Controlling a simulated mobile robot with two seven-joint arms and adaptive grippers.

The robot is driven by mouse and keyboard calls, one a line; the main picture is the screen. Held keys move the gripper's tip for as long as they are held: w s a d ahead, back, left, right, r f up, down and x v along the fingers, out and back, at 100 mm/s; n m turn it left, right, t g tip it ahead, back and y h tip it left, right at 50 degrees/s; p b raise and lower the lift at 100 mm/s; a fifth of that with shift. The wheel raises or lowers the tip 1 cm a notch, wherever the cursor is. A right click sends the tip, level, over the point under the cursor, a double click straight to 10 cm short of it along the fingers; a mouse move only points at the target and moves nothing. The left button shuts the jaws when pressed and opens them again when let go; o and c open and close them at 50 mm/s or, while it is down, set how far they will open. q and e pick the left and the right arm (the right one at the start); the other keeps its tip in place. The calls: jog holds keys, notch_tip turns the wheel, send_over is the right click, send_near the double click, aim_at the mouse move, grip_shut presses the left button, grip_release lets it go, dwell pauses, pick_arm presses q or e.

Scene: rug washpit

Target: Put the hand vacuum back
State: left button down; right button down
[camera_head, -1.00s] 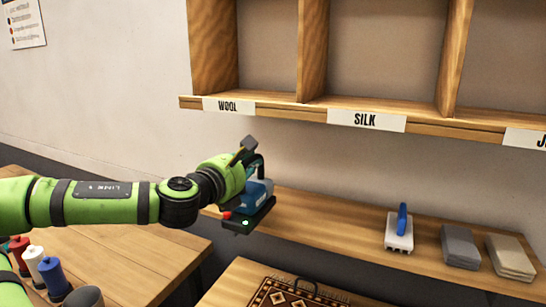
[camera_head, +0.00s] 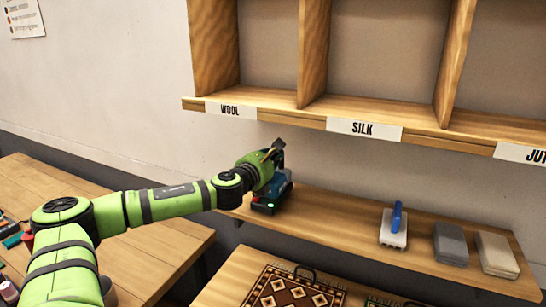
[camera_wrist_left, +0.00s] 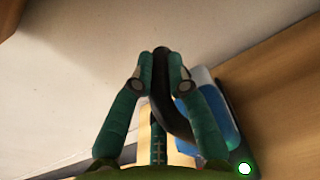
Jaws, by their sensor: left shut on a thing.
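The hand vacuum (camera_head: 283,187) has a blue body, a dark curved handle and a dark base part with a green light and a red spot. It is at the left end of the wooden wall ledge, below the WOOL label. I cannot tell whether it touches the ledge. My left gripper (camera_head: 274,152) is shut on its handle from the upper left. In the left wrist view, the gripper's fingers (camera_wrist_left: 160,72) close around the black handle, with the blue body (camera_wrist_left: 215,105) to the right. My right gripper is out of view.
The ledge (camera_head: 335,218) holds a blue-handled brush (camera_head: 394,228) and grey and beige folded stacks (camera_head: 451,243) at the right. Its middle is clear. The labelled cubby shelf (camera_head: 300,113) overhangs above. A patterned rug (camera_head: 295,290) lies on a lower table. A wooden bench stands left.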

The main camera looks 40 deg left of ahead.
pick_arm(q)
jog(key=shift+f, duration=0.1)
jog(key=c, duration=1.6)
grip_release()
jog(key=shift+f, duration=0.2)
jog(key=o, duration=0.4)
jog(key=shift+r, duration=0.1)
jog(key=shift+r, duration=0.1)
jog(key=shift+s, duration=0.15)
jog(key=b+v, duration=0.6)
jog(key=v, duration=0.5)
jog(key=shift+s+d, duration=0.15)
jog(key=shift+s, duration=0.25)
